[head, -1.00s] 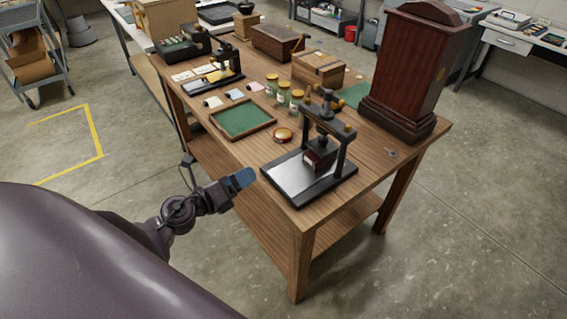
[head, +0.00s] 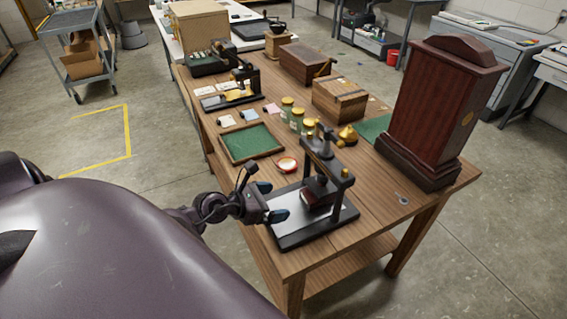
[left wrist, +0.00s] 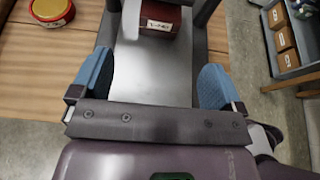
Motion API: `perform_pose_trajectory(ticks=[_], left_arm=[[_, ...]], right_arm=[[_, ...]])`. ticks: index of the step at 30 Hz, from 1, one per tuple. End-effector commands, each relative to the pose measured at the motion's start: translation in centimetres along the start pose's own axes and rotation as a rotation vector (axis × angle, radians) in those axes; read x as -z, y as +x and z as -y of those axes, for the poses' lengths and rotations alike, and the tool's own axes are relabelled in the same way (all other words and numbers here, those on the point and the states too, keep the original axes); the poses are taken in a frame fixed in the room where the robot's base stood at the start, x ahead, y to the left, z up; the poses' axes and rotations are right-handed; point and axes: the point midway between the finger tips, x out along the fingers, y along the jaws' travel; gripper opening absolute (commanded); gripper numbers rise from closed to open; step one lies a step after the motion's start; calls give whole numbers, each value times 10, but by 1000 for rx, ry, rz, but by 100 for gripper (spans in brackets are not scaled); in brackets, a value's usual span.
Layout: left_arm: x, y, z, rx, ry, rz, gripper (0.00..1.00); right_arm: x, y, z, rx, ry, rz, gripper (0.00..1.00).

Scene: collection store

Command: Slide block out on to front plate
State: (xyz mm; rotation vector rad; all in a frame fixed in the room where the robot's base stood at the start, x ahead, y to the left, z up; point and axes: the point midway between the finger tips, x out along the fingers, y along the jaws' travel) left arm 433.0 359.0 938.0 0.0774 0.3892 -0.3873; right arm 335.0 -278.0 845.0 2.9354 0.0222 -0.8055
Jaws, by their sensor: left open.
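A dark red block (head: 317,196) sits under the screw of a black press (head: 345,190), on its metal base plate. The bare, shiny front plate (head: 290,216) reaches from the block towards me. In the left wrist view the block (left wrist: 160,18) has a pale label on its near face, beyond the bare plate (left wrist: 150,70). My left gripper (head: 270,200) is at the plate's near left edge. Its blue fingers (left wrist: 152,85) are spread wide, empty, one on each side of the plate and short of the block. My right gripper is not in view.
A round red and cream tin (head: 287,165) stands just left of the press; it also shows in the left wrist view (left wrist: 50,10). A green-lined tray (head: 252,143), several jars and a wooden box (head: 339,99) lie behind. A tall dark cabinet (head: 435,110) stands at right.

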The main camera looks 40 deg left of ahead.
Motion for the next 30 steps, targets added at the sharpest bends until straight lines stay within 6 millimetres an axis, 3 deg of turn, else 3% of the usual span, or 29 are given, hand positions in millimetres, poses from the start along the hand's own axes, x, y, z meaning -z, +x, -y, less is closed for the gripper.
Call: perform_pose_trajectory(ticks=[14, 30], left_arm=[[0, 4, 0, 0, 0, 1, 94], [-1, 80, 0, 1, -1, 2, 94]], right_arm=[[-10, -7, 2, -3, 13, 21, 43], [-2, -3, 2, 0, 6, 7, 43]])
